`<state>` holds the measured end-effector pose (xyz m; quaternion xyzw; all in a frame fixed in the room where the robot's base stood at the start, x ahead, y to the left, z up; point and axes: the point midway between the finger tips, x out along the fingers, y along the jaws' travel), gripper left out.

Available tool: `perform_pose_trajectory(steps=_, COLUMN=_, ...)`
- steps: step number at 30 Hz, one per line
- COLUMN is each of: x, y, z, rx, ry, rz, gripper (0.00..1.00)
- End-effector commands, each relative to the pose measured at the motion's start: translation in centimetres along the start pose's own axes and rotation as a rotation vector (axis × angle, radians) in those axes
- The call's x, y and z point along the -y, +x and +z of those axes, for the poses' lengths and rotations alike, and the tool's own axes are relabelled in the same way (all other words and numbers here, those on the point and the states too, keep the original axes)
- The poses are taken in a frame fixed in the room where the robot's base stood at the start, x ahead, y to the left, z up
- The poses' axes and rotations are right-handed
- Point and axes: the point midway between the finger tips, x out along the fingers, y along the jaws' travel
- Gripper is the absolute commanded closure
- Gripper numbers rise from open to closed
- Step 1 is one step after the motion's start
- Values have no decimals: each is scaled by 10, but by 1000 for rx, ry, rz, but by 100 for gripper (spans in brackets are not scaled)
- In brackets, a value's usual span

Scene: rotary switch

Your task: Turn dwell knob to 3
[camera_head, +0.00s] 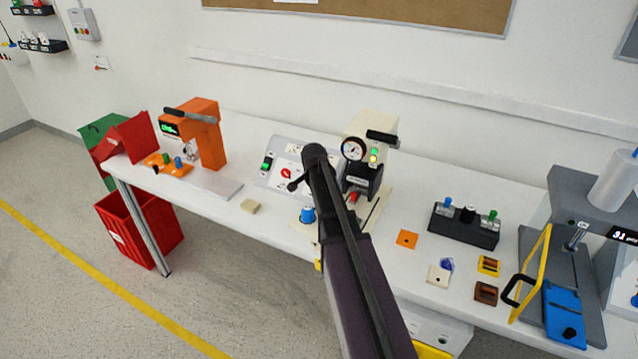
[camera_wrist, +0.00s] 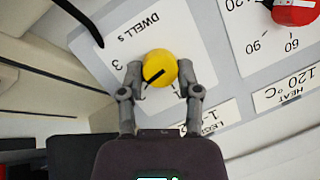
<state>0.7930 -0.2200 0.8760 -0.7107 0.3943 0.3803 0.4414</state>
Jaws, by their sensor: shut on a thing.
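The yellow dwell knob (camera_wrist: 158,66) sits on a pale control panel (camera_wrist: 110,28) in the wrist view, below the "DWELL s" lettering. My gripper (camera_wrist: 160,73) has one finger on each side of the knob and is shut on it. A black pointer line on the knob slants toward the lower left of the picture. The printed 3 (camera_wrist: 116,65) is left of the knob, and the line does not point straight at it. In the head view my arm hides the knob; the panel (camera_head: 250,181) shows left of the arm.
A red heat knob (camera_wrist: 296,11) is at the upper right of the wrist view. In the head view, a cream press with a gauge (camera_head: 353,149) stands right of my arm, and a blue-topped item (camera_head: 308,214) is close by. An orange machine (camera_head: 205,140) stands left.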

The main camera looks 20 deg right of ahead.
Motion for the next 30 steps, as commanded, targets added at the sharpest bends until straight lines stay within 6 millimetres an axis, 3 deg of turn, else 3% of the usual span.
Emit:
perform_pose_trajectory(steps=18, x=-2, y=1, z=4, rx=-22, ry=510, rz=-163, gripper=100)
perform_pose_trajectory(steps=30, x=-1, y=1, z=4, rx=-27, ry=628, rz=-200, gripper=100)
